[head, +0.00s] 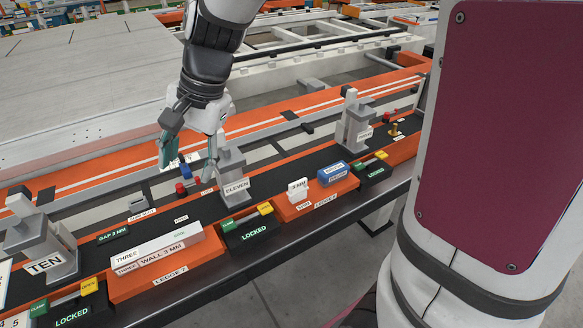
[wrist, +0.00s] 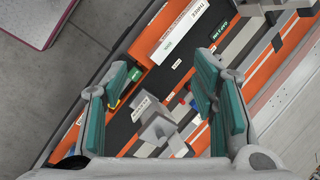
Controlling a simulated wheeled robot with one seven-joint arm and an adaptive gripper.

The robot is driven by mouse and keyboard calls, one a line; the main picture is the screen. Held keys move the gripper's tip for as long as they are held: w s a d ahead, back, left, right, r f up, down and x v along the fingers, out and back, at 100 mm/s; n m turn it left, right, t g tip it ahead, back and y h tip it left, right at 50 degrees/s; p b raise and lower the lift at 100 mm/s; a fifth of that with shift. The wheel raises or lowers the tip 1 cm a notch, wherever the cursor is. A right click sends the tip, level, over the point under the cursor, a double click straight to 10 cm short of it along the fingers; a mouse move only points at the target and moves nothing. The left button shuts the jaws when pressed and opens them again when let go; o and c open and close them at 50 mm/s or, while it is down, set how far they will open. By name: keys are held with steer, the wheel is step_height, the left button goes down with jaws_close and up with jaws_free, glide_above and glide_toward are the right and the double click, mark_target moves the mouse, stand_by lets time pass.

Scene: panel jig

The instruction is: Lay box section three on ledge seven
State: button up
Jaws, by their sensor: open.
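Box section three (head: 158,248) is a long white bar marked THREE and WALL 3 MM. It lies flat along the orange ledge seven (head: 125,290), labelled LEDGE 7, in the lower left of the head view. In the wrist view the bar (wrist: 180,32) is at the top, beside orange ledge (wrist: 145,48) and black strip. My gripper (head: 190,156) is open and empty, apart from the bar, above the rail near the grey clamp marked ELEVEN (head: 231,177). Its teal-padded fingers (wrist: 163,88) stand wide apart in the wrist view.
Clamp TEN (head: 40,248) stands left of the ledge. A small white block (head: 298,189) and a blue block (head: 333,173) are on the orange ledge to the right. Red and blue parts (head: 186,178) are under my gripper.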

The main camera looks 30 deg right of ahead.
steer(key=s+d+r+n+t+h, duration=0.1)
steer(key=s+d+r+n+h, duration=0.1)
steer(key=s, duration=0.7)
steer(key=s+d+r+n+t+h, duration=0.1)
steer(key=s+d+r+n+t, duration=0.1)
steer(key=s+d+n, duration=0.5)
steer(key=shift+s+d+r+n+h, duration=0.3)
steer(key=shift+s+d+r+h, duration=0.15)
steer(key=shift+s+r, duration=0.65)
steer(key=shift+s+f, duration=0.15)
steer(key=shift+f, duration=0.05)
